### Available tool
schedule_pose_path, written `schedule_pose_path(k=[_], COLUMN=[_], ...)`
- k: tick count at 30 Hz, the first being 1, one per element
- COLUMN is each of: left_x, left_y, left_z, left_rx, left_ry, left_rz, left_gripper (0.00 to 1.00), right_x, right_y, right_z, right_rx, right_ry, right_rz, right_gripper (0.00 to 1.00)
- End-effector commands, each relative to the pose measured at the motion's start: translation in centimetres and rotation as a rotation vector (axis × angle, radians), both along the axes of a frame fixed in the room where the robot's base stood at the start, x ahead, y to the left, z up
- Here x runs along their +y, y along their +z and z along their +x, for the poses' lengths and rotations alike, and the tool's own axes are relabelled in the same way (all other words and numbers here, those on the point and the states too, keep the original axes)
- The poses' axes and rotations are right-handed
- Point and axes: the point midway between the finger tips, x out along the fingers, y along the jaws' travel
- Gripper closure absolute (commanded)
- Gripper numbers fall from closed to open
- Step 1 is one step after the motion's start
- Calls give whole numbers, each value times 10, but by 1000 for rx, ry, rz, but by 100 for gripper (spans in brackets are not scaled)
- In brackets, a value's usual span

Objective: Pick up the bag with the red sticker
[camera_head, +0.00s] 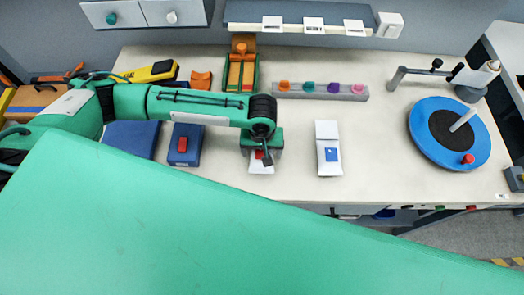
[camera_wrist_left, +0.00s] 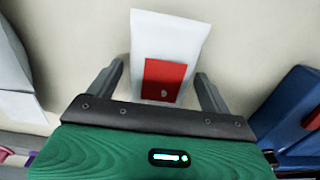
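The bag with the red sticker is white and lies on the table; in the head view only a small part of the bag (camera_head: 262,169) shows under my left gripper (camera_head: 262,153). In the left wrist view the white bag (camera_wrist_left: 168,35) lies between the two spread fingers of the left gripper (camera_wrist_left: 160,72), its red sticker (camera_wrist_left: 163,80) near the palm. The fingers stand apart on either side of the bag, with gaps visible. I cannot tell how far above the table the fingertips are. My right gripper is not in view.
Another white bag with a blue sticker (camera_head: 328,162) lies to the right. A blue box with a red part (camera_head: 184,146) lies left of the gripper. A grey bar with coloured knobs (camera_head: 320,91) is behind, and a blue disc stand (camera_head: 424,138) is at right. Green covers the lower picture.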

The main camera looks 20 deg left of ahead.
Motion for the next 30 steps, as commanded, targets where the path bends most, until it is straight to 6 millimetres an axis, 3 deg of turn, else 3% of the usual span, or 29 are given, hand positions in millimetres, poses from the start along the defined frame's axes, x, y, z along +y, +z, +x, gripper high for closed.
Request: schedule_pose_path(k=[1,6,7,20,26,30], left_x=[0,0,0,-1,-1,-1], left_y=[0,0,1,13,49,89], left_z=[0,0,0,0,1,1], left_rx=[0,0,0,-1,-4,-5], left_ry=[0,0,0,0,-1,-1], left_rz=[0,0,-1,-3,-4,-4], left_gripper=[29,62,65,65,65,65], right_x=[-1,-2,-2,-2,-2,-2], right_y=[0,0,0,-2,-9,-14], right_z=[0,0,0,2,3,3], right_rx=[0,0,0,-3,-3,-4], right_ry=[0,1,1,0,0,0], right_rz=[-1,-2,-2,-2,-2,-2], right_gripper=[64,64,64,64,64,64])
